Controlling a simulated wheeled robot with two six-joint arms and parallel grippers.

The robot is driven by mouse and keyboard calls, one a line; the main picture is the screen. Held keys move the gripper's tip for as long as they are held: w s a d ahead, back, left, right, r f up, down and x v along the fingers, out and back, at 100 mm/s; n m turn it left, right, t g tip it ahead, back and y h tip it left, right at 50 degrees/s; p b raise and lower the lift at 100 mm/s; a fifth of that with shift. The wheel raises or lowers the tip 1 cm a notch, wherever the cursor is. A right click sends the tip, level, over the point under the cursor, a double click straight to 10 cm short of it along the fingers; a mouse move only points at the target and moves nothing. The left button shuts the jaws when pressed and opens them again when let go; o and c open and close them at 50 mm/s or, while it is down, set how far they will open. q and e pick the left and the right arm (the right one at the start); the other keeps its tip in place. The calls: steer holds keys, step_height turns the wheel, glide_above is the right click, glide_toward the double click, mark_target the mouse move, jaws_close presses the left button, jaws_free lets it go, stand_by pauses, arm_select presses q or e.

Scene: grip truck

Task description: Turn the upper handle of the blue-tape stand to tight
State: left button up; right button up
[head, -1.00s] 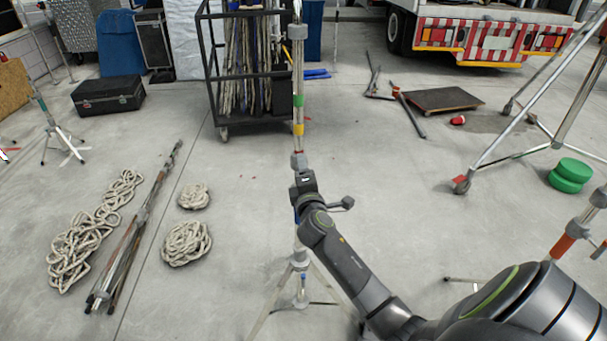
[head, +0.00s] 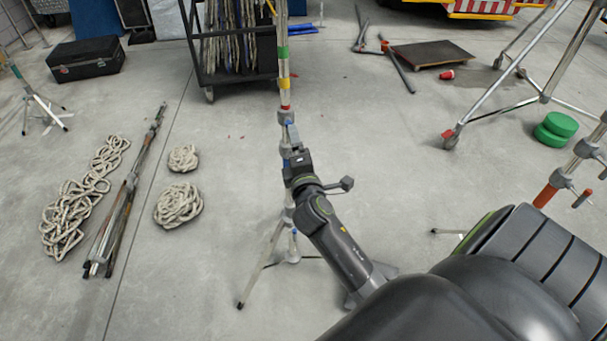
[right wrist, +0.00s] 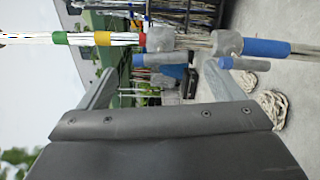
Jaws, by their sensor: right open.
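The blue-tape stand (head: 283,70) rises upright at the centre of the head view, with green, yellow and red bands above a grey collar (head: 287,117). In the right wrist view it lies sideways, with blue tape (right wrist: 265,48) beyond a second collar (right wrist: 227,42). The upper handle (right wrist: 150,60), blue and grey, shows beside the upper collar (right wrist: 160,40); a second blue-ended handle (right wrist: 240,64) is by the lower collar. My right gripper (head: 291,140) is open and close to the stand; its fingers (right wrist: 160,72) spread either side of the upper handle, apparently without touching. My left gripper is out of view.
Rope coils (head: 178,205) and a bundle of folded stands (head: 125,200) lie left. A wheeled rack (head: 235,75) stands behind. Another stand with an orange band (head: 545,195) is at the right, near my arm. Floor between is clear.

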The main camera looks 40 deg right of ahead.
steer(key=v, duration=0.8)
steer(key=shift+s+a, duration=0.15)
steer(key=shift+s, duration=0.2)
steer(key=s+a+f+m+g+y, duration=0.1)
steer(key=s+f+m+g+y, duration=0.15)
steer(key=f, duration=1.35)
steer(key=s+a+f+m+g+y, duration=0.2)
steer(key=s+f+g+y, duration=0.15)
steer(key=f, duration=1.25)
steer(key=s+f+m+g, duration=0.4)
steer(key=s+f, duration=0.8)
steer(key=f, duration=0.1)
steer(key=s+d+f+m+g, duration=0.1)
steer(key=s+f+m+g, duration=0.1)
steer(key=s, duration=0.8)
steer(key=s+d+f+m+g, duration=0.1)
steer(key=s+f+m+g, duration=0.2)
steer(key=s+f, duration=0.3)
steer(key=s+m, duration=0.1)
steer(key=s, duration=0.3)
steer(key=shift+d+y+p, duration=0.25)
steer(key=shift+y+p, duration=0.15)
steer(key=shift+s+f+m, duration=0.1)
steer(key=shift+m, duration=0.15)
